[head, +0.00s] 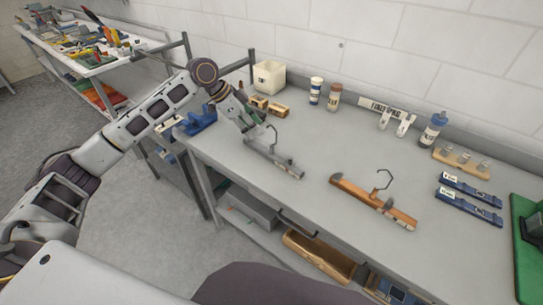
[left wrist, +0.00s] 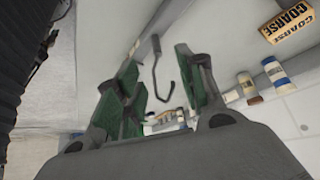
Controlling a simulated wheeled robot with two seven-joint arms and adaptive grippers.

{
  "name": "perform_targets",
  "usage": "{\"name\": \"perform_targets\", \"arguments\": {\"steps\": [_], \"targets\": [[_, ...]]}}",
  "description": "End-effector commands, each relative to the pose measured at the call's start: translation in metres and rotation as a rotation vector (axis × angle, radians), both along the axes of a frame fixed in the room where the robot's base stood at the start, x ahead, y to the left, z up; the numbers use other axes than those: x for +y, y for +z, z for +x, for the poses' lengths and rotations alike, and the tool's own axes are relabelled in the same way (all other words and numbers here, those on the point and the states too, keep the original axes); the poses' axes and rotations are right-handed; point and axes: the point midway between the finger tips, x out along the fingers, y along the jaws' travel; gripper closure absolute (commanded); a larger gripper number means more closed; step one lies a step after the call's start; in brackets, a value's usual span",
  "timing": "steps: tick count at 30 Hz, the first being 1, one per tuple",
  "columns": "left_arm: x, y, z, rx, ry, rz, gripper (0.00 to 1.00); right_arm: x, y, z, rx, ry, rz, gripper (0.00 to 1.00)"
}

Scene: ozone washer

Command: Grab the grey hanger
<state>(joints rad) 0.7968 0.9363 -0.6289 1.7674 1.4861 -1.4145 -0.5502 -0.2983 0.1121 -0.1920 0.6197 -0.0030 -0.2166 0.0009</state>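The grey hanger (head: 275,160) lies on the grey workbench near its left front edge, its thin hook standing up. My left gripper (head: 252,128) is just above and behind the hanger's left part in the head view. In the left wrist view, the green-padded fingers of my left gripper (left wrist: 162,88) are spread apart. The dark hook (left wrist: 160,72) shows between and beyond them, with no finger visibly closed on it. A wooden hanger (head: 372,202) lies farther right on the bench. My right gripper is not in view.
Yellow-brown blocks (head: 268,106), a white bin (head: 269,77) and small bottles (head: 316,91) stand behind the gripper. Blue strips (head: 468,200) and a green mat (head: 526,245) are at the right. The bench between the two hangers is clear.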

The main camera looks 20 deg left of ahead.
Motion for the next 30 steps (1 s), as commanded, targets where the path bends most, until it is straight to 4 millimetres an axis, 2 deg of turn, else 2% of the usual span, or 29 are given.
{"name": "perform_targets", "arguments": {"steps": [13,21,30], "targets": [[-0.027,-0.046,0.012,0.0,-0.001,-0.001,0.61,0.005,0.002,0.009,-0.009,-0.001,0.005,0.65],[-0.03,-0.051,0.014,0.0,-0.001,0.0,0.61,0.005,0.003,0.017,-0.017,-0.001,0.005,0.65],[-0.032,-0.054,0.014,0.001,-0.001,0.0,0.61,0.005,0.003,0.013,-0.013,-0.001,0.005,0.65]]}}
